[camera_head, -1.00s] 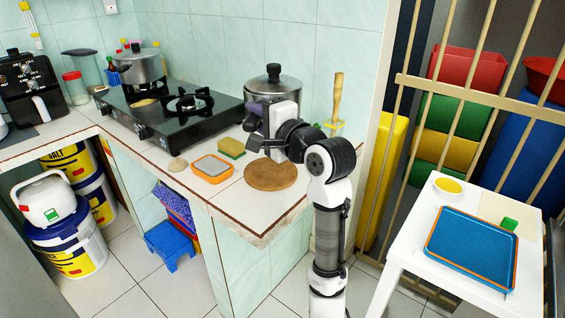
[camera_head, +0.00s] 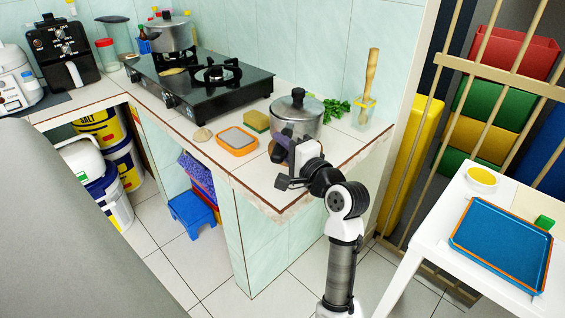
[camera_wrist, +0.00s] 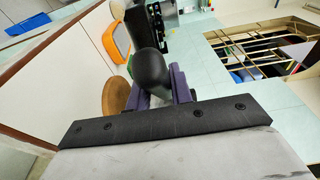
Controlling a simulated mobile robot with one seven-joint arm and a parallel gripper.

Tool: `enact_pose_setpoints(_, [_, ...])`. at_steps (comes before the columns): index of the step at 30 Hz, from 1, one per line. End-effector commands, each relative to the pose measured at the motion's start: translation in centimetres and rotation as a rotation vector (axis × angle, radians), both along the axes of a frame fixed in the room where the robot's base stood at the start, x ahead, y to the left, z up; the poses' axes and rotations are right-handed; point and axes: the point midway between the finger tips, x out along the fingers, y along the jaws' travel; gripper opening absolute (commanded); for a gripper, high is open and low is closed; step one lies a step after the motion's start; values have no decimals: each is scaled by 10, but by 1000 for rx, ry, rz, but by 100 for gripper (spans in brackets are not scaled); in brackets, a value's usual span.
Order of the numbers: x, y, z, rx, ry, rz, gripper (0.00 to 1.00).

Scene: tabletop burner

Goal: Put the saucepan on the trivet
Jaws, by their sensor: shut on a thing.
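The saucepan (camera_head: 297,116) is steel with a lid and a black knob, upright near the counter's front right corner. My gripper (camera_head: 283,147) is on its near side. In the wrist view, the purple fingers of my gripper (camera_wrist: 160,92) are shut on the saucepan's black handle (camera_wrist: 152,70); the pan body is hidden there. The trivet is a round brown board, mostly hidden behind the gripper and pan in the head view; it shows beside the fingers in the wrist view (camera_wrist: 115,98). The pan appears over the trivet; I cannot tell whether they touch.
An orange-rimmed container (camera_head: 238,141) and a sponge (camera_head: 257,121) lie left of the pan. The black burner (camera_head: 205,92) holds another pot (camera_head: 170,34). Green leaves (camera_head: 335,109) and a wooden-handled tool (camera_head: 371,75) in a holder are behind right. The counter's front edge is close.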

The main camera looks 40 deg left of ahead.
Motion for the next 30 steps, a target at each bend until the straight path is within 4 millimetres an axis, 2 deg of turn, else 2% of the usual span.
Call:
enact_pose_setpoints(2, [0, 0, -4, 2, -4, -1, 0])
enact_pose_setpoints(10, [0, -1, -40, 4, -2, -1, 0])
enact_pose_setpoints(23, [0, 0, -47, 3, -4, -1, 0])
enact_pose_setpoints(24, [0, 0, -48, 1, 0, 0, 26])
enact_pose_setpoints(28, [0, 0, -48, 1, 0, 0, 43])
enact_pose_setpoints(30, [0, 0, -48, 1, 0, 0, 44])
